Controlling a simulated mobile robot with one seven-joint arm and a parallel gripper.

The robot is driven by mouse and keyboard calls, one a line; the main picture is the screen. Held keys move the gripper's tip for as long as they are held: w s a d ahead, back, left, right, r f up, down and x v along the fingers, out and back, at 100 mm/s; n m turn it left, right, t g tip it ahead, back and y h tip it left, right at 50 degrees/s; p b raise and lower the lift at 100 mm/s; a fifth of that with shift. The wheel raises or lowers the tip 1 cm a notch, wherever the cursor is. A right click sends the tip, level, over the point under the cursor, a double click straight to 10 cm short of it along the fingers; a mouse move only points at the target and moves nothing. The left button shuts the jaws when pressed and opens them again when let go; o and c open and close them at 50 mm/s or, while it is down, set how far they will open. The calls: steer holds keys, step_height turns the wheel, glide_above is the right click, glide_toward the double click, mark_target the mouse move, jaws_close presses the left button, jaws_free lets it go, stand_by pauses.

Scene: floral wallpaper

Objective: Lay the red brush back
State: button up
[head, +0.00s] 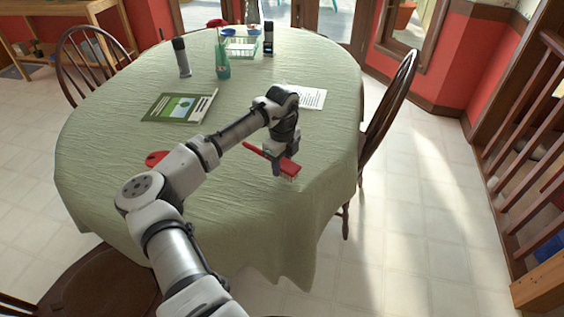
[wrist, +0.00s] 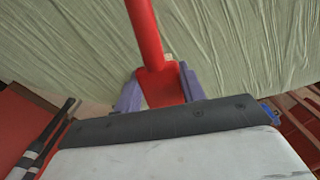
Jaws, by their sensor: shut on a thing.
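The red brush (head: 289,166) is held in my gripper (head: 277,165) above the right front part of the green-clothed table (head: 215,215). Its handle points up and left, and pale bristles show below its head in the head view. In the wrist view the red brush (wrist: 147,40) runs from the top edge down between the two fingers of my gripper (wrist: 160,85), which are shut on it. Whether the bristles touch the cloth I cannot tell.
A red object (head: 157,158) lies left, partly hidden by my arm. The front of the table is clear. Chairs stand around.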

steer(key=shift+f, duration=0.6)
steer(key=o, duration=1.3)
steer(key=shift+c, duration=0.2)
step_height(320, 180, up, 14)
steer(key=b, duration=0.2)
